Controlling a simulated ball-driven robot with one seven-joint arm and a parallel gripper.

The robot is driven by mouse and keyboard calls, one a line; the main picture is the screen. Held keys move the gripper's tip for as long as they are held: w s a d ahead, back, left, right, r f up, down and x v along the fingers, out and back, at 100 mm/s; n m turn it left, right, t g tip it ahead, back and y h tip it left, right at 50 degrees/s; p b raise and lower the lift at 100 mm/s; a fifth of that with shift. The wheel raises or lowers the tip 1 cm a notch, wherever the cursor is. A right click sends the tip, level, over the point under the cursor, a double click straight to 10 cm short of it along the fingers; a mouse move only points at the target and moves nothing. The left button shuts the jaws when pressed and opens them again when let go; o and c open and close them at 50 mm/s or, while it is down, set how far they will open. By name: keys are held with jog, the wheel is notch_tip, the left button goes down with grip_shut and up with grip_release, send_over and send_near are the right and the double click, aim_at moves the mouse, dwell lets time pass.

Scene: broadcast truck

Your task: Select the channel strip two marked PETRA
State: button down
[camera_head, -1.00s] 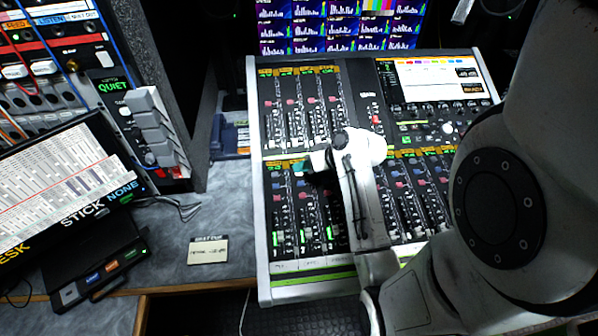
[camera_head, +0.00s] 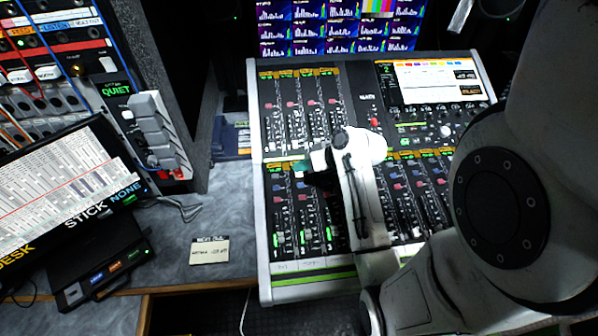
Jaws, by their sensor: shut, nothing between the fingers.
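The mixing console (camera_head: 265,235) stands right of the grey desk, with several channel strips in an upper and a lower bank. The lower-left strips (camera_head: 290,210) show green-lit faders, and orange displays run along their tops. I cannot read a PETRA mark on any strip. My gripper (camera_head: 301,169) is shut and empty, its teal tip over the top of the lower-left strips. I cannot tell whether it touches the console. My white arm (camera_head: 358,190) covers the strips to its right.
A note card (camera_head: 209,250) lies on the grey desk (camera_head: 190,225) left of the console. A box marked QUIET (camera_head: 116,90), a screen (camera_head: 65,185) and a patch rack (camera_head: 45,60) stand at left. The console's touchscreen (camera_head: 436,80) is at upper right, with monitors (camera_head: 335,25) behind.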

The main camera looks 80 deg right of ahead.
aim_at(302, 180)
jog(key=r+p, duration=0.5)
jog(key=shift+s+a, duration=0.15)
jog(key=shift+a, duration=0.15)
jog(key=shift+a, duration=0.1)
dwell(0.8)
jog(key=w+a+n+g+y, duration=0.1)
jog(key=w+a+n+g, duration=0.15)
jog(key=a, duration=0.55)
jog(key=w+a+n+g+y, duration=0.15)
jog(key=w+a, duration=0.25)
jog(key=a, duration=0.4)
jog(key=a+r+n+h, duration=0.1)
jog(key=a+n, duration=0.1)
jog(key=a, duration=0.5)
jog(key=a+r+n, duration=0.2)
jog(key=a+n, duration=0.1)
jog(key=a, duration=0.4)
jog(key=s+f+g+b, duration=0.1)
jog(key=s+f+b, duration=0.1)
jog(key=s+f, duration=0.1)
jog(key=s+d+f+g+b, duration=0.1)
jog(key=s+f+g, duration=0.1)
jog(key=s+f, duration=0.2)
jog(key=s+f+m+g+b, duration=0.1)
jog(key=s+f+b, duration=0.1)
jog(key=s+f, duration=0.2)
jog(key=shift+s+d+f+g+b, duration=0.2)
jog(key=shift+d+f+g+b, duration=0.1)
jog(key=shift+d+f+g, duration=0.1)
jog(key=shift+s+r, duration=0.1)
